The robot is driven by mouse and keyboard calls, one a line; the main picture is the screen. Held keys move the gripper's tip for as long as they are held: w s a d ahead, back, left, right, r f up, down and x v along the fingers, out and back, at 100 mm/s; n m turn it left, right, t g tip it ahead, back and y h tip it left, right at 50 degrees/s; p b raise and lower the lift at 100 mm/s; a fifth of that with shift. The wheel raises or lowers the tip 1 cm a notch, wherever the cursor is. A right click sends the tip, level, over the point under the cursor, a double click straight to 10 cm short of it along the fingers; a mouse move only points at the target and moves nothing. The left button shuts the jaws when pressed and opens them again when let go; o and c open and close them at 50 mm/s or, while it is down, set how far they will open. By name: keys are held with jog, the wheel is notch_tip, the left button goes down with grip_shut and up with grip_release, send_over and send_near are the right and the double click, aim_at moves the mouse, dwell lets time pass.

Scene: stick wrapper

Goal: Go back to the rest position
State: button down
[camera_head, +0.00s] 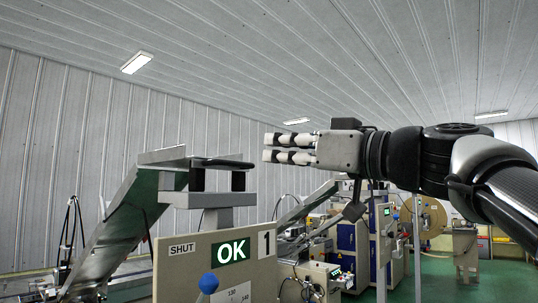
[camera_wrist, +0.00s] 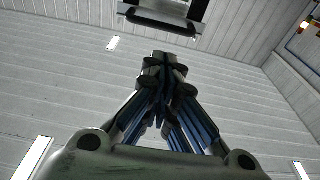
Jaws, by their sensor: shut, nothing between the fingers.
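My gripper (camera_head: 268,148) is at the middle of the head view, held up in the air and pointing left. Its fingers lie close together with nothing between them. In the wrist view the fingertips of my gripper (camera_wrist: 163,62) meet, and nothing is held there. My arm reaches in from the right edge of the head view. The gripper is apart from the machine on the left and touches nothing that I can see.
A machine panel (camera_head: 190,275) with an "OK" display (camera_head: 231,251), a "SHUT" label and a blue knob (camera_head: 208,283) stands lower left. A sloped chute (camera_head: 125,225) rises beside it. More machines (camera_head: 350,240) stand behind. Open air surrounds the gripper.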

jog(key=s+d+f+m+g+h, duration=0.1)
jog(key=s+f+m+g+h, duration=0.2)
jog(key=f, duration=1.1)
jog(key=s+d+f+m+h, duration=0.1)
jog(key=s+f+m+h, duration=0.35)
jog(key=f, duration=0.95)
jog(key=s+d+f+m+g+h, duration=0.1)
jog(key=s+d+f, duration=0.3)
jog(key=f, duration=0.4)
jog(key=s+d+f+m+g+h, duration=0.1)
jog(key=s+d+f+g+h, duration=0.1)
jog(key=s+f, duration=0.5)
jog(key=s+d+f+m+g+h, duration=0.1)
jog(key=s+d+f+h, duration=0.4)
jog(key=f, duration=0.5)
jog(key=shift+s+d+f+g, duration=0.3)
jog(key=shift+s+d+f, duration=0.1)
jog(key=shift+s, duration=0.25)
